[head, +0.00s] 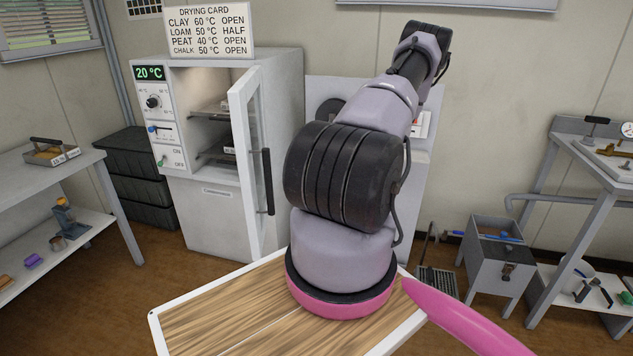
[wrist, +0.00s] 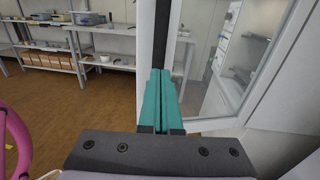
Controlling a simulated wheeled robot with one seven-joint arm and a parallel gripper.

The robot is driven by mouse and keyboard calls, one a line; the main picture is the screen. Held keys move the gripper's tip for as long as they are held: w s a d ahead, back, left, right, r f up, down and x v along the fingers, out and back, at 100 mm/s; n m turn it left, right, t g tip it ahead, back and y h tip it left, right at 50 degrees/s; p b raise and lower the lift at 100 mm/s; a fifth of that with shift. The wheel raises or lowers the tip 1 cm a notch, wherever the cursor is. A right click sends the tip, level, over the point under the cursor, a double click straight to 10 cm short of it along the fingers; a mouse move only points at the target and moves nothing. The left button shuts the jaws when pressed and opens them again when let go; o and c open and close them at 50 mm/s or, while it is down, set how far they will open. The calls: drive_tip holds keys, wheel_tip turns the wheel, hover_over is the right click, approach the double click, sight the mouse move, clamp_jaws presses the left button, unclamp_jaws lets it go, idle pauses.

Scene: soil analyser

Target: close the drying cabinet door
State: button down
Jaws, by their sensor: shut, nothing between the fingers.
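The drying cabinet (head: 222,215) stands at the left of centre in the head view. Its white-framed glass door (head: 246,150) is open and swung out towards me, and shelves show inside. A black vertical handle (head: 267,182) is on the door's free edge. In the wrist view my gripper (wrist: 160,74) has its teal fingers shut together with nothing between them. The handle (wrist: 165,35) is in line beyond the fingertips, against the door frame (wrist: 147,40); I cannot tell whether they touch. My gripper cannot be made out in the head view.
A drying card sign (head: 210,32) stands on the cabinet. Black crates (head: 140,170) and a bench (head: 80,170) are to its left. A grey metal box (head: 495,255) and another bench (head: 590,160) are at the right. Brown floor lies open before the cabinet.

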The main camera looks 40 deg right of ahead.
drive_tip(key=x, duration=0.7)
drive_tip(key=shift+w+a, duration=0.1)
